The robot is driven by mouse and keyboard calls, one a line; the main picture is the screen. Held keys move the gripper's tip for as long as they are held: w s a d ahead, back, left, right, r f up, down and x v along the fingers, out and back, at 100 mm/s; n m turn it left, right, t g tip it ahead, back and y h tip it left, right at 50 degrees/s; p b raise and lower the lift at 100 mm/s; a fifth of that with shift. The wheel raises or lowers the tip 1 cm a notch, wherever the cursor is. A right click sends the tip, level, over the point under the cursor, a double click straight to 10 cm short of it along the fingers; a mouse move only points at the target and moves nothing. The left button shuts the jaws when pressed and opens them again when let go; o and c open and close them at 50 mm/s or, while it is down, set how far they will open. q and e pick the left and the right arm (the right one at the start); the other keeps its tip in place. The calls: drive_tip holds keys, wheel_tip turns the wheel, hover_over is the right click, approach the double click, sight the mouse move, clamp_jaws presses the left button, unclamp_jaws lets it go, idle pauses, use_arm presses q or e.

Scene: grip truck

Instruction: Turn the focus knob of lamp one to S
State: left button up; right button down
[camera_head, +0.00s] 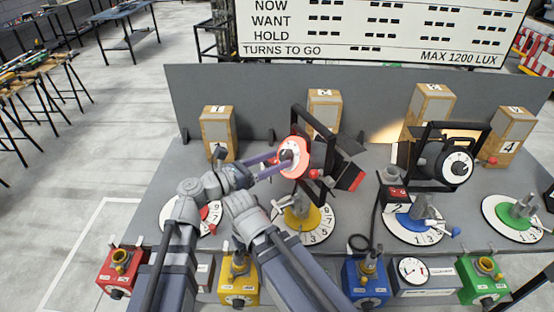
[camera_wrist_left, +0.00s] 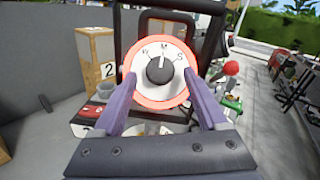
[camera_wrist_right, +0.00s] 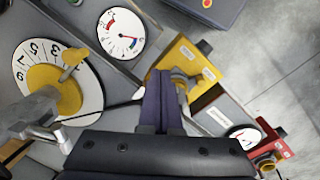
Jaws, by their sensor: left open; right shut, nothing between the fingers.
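A black lamp (camera_head: 320,150) stands on the grey bench, with a round white focus dial (camera_head: 293,157) ringed in red on its back. In the left wrist view the dial (camera_wrist_left: 140,85) carries letters including M and S, and its dark centre knob (camera_wrist_left: 159,69) has a white mark pointing up near M. S is on the right. My left gripper (camera_head: 273,163) is open, its purple fingers either side of the dial's lower part; contact is unclear. My right gripper (camera_wrist_right: 161,100) is shut and empty above the bench front. I cannot read a number on this lamp.
A second black lamp (camera_head: 437,158) with a white dial stands to the right. Numbered turntables, including a yellow one (camera_head: 290,221), lie on the bench. Coloured boxes, including a yellow one (camera_head: 237,285), line its front. Wooden blocks (camera_head: 217,130) and a grey panel stand behind.

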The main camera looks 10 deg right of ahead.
use_arm(q)
drive_tip(key=shift+w+d, duration=0.15)
drive_tip(key=shift+d, duration=0.35)
clamp_jaws()
idle(0.3)
